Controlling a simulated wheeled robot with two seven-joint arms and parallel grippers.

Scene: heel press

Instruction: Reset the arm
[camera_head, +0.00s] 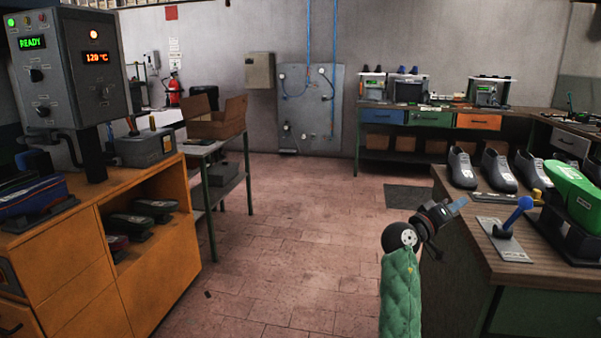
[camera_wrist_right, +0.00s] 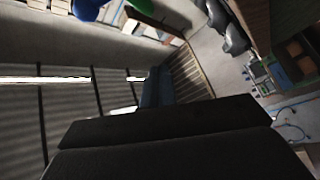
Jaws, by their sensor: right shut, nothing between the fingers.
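My right arm, in a green quilted sleeve, reaches up at the lower right of the head view. Its dark gripper (camera_head: 457,203) is shut and empty, with a bluish tip, and is in the air by the near left edge of the right-hand workbench (camera_head: 487,262). A lever with a blue ball handle (camera_head: 515,214) stands on a grey plate on that bench, to the right of the gripper. In the wrist view the dark gripper body fills the lower part, with the bluish fingers (camera_wrist_right: 155,88) beyond it. My left gripper is not in view.
Grey shoe lasts (camera_head: 500,170) and a green shoe form (camera_head: 575,190) stand on the right bench. An orange cabinet (camera_head: 150,277) with a control box (camera_head: 70,75) reading READY and 120 °C is at left. The tiled floor (camera_head: 300,215) between is clear.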

